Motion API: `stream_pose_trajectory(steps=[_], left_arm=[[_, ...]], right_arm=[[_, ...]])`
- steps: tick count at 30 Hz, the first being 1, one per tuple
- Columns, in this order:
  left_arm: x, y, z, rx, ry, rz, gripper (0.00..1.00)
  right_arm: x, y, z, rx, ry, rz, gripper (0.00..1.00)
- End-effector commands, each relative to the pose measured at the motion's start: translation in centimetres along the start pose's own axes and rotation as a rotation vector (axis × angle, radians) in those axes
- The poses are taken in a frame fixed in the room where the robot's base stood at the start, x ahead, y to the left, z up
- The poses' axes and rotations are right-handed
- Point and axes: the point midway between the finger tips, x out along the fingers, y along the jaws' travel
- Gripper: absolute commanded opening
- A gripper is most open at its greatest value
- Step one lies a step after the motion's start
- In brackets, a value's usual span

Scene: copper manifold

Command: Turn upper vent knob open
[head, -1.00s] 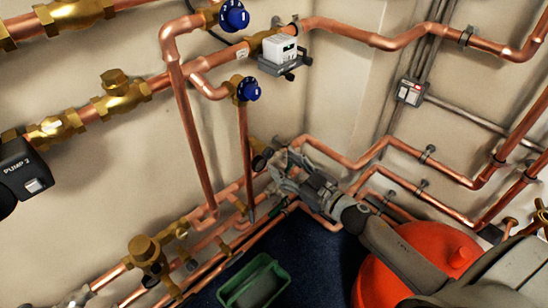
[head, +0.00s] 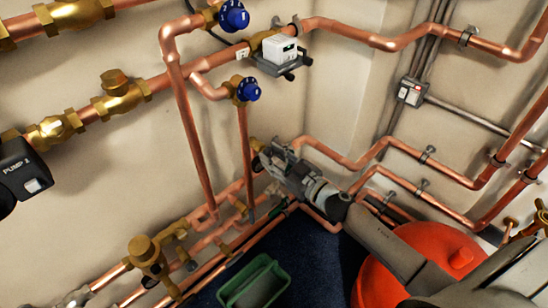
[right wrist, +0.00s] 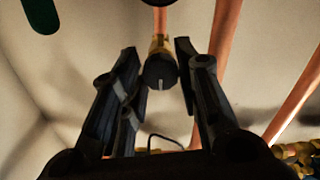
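A black round knob (right wrist: 160,72) with a white pointer line sits on a brass fitting in the right wrist view. The line points roughly down in that view. My right gripper (right wrist: 157,55) is open, with one finger on each side of the knob. A small gap shows at each side, so it does not grip the knob. In the head view my right gripper (head: 268,163) is at the low pipes near the corner and largely hides this knob. My left gripper is not in view.
Two blue knobs, one upper (head: 233,16) and one lower (head: 248,89), are on copper pipes at the wall. A white box device (head: 280,49) sits beside them. A green bin (head: 255,284) and a red drum (head: 425,262) stand on the floor. Copper pipes run close around my right gripper.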

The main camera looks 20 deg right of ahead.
Motion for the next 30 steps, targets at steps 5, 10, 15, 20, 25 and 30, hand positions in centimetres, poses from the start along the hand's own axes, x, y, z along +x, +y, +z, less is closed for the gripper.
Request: stream_pose_trajectory(steps=[5,10,15,20,25,30], left_arm=[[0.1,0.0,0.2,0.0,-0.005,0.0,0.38],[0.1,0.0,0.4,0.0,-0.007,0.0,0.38],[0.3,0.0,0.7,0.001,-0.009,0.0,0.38],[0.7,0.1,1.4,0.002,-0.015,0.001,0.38],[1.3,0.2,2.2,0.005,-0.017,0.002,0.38],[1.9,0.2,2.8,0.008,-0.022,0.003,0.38]], right_arm=[[0.0,0.0,0.0,0.0,0.0,0.0,0.06],[0.0,0.0,0.0,-0.01,0.0,0.0,0.06],[0.0,0.0,-0.1,-0.062,0.0,0.0,0.06],[0.0,0.0,-0.1,-0.159,0.0,0.0,0.06],[0.0,0.1,-0.1,-0.306,-0.001,0.001,0.06],[0.0,0.1,-0.1,-0.468,0.0,0.0,0.06]])
